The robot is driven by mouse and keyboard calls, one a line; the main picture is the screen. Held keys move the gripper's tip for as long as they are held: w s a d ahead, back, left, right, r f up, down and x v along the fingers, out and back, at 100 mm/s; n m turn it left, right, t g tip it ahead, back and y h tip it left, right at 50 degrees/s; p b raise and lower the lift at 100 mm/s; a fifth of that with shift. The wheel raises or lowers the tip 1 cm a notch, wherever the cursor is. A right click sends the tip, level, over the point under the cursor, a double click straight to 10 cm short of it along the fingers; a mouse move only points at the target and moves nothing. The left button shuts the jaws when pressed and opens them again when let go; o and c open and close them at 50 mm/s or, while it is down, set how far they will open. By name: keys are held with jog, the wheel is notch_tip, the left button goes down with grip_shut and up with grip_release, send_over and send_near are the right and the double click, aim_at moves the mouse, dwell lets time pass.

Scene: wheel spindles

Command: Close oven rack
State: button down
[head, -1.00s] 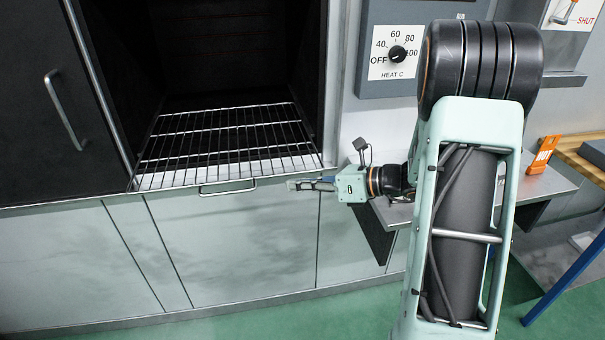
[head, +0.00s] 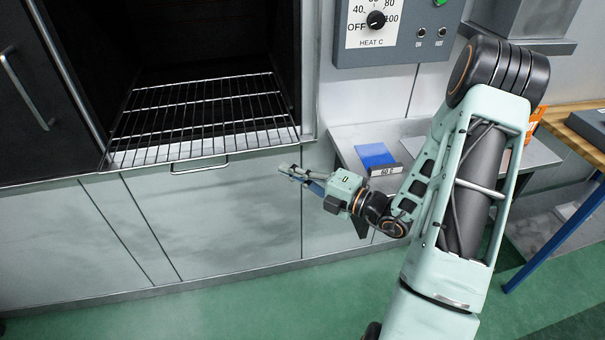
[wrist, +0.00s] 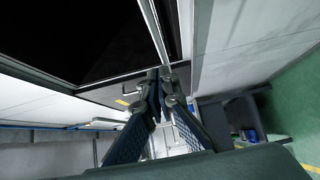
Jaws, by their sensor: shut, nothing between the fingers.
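The wire oven rack (head: 201,112) lies flat in the open dark oven cavity in the head view. Its front edge is near the oven's front sill, with a metal pull handle (head: 199,167) at the front. My gripper (head: 287,171) is to the right of the handle, in front of the pale cabinet face, apart from the rack. Its fingers point left towards the oven front. In the wrist view the fingertips (wrist: 159,74) are together with nothing between them, close below the oven opening's edge. The rack is hard to make out in the wrist view.
A dark sliding door (head: 22,95) with a handle stands left of the opening. A grey heat control box (head: 398,30) is on the wall. A metal side shelf (head: 345,140) holds a blue item (head: 375,155). Green floor (head: 250,310) is clear in front.

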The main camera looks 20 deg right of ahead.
aim_at(261, 150)
jog(key=shift+w+a, duration=0.4)
jog(key=shift+w, duration=0.75)
jog(key=shift+w+a, duration=0.45)
jog(key=shift+w, duration=0.7)
jog(key=shift+w+a, duration=0.4)
jog(key=shift+w, duration=0.75)
